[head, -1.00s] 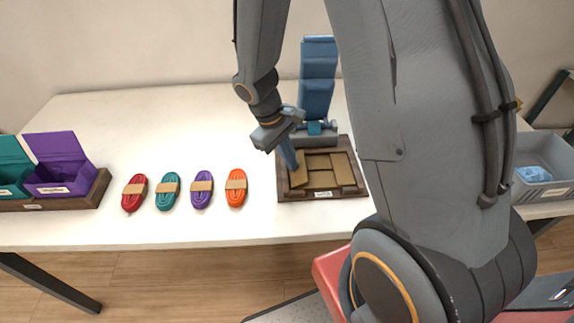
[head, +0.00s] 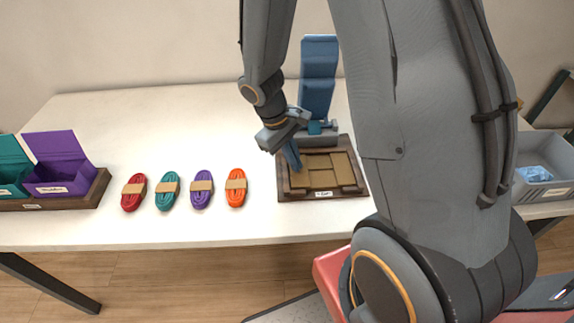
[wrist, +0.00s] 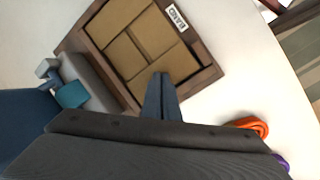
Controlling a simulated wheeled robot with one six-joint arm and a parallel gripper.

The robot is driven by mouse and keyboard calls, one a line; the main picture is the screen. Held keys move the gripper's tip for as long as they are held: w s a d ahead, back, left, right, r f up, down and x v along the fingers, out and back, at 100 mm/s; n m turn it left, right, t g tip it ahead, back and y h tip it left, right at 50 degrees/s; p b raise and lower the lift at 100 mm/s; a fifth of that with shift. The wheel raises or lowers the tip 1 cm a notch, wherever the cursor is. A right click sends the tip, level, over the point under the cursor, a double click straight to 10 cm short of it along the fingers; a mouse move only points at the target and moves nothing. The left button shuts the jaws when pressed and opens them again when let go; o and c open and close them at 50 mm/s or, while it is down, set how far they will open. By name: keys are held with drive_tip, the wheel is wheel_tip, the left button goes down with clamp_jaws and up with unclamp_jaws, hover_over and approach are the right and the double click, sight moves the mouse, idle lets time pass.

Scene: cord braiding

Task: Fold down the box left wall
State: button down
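The box (head: 325,195) is a low dark brown tray with flat tan cardboard panels (head: 322,174) in it, at the right of the table in the head view. The wrist view shows the tan panels (wrist: 125,40) and a dark strip beside them within the rim. My gripper (head: 294,163) points down at the box's left side. In the wrist view its blue fingers (wrist: 161,88) are together over that side, with nothing seen between them. Whether the tips touch a panel or the left wall cannot be told.
A blue upright device (head: 318,80) stands behind the box. Red (head: 133,192), teal (head: 167,190), purple (head: 201,189) and orange (head: 236,187) cord bundles lie to its left. Open teal and purple bins (head: 62,178) stand far left; a grey bin (head: 543,180) stands far right.

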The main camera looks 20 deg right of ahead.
drive_tip(key=shift+r, duration=0.1)
drive_tip(key=shift+a+r+p, duration=0.2)
drive_tip(key=shift+r+p, duration=0.3)
drive_tip(key=shift+p, duration=0.05)
drive_tip(key=shift+s+d+f+b, duration=0.1)
drive_tip(key=shift+d+f+b, duration=0.4)
drive_tip(key=shift+f, duration=0.1)
drive_tip(key=shift+r, duration=0.15)
drive_tip(key=shift+a+r+p, duration=0.2)
drive_tip(key=shift+r+p, duration=0.3)
drive_tip(key=shift+p, duration=0.15)
